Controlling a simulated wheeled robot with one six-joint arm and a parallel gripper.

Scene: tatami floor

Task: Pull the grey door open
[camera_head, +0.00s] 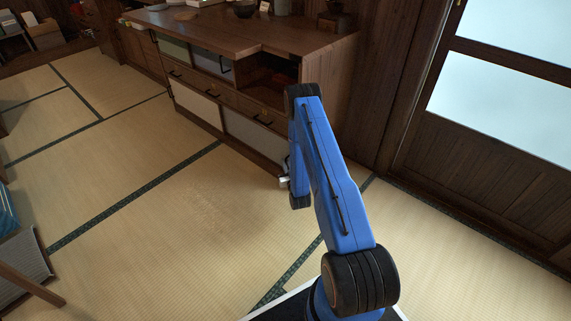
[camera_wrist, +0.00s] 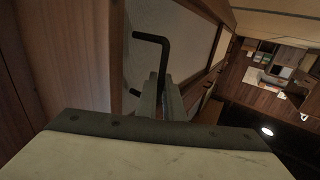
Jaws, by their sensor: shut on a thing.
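The grey door (camera_head: 245,134) is the lower right panel of the wooden cabinet. My blue arm hides its right part in the head view. In the wrist view the door's pale grey face (camera_wrist: 192,38) is close, with a black bent handle (camera_wrist: 150,37) standing out from it. My gripper (camera_wrist: 163,82) is shut on this handle, with one finger on each side of its bar. I cannot tell whether the door stands slightly ajar.
A pale lower door (camera_head: 197,103) is left of the grey one, with drawers (camera_head: 228,102) above and a wooden top (camera_head: 240,30). A wooden door with glass panes (camera_head: 500,110) stands at right. Tatami floor (camera_head: 170,240) before the cabinet is clear. A cushion (camera_head: 22,262) lies far left.

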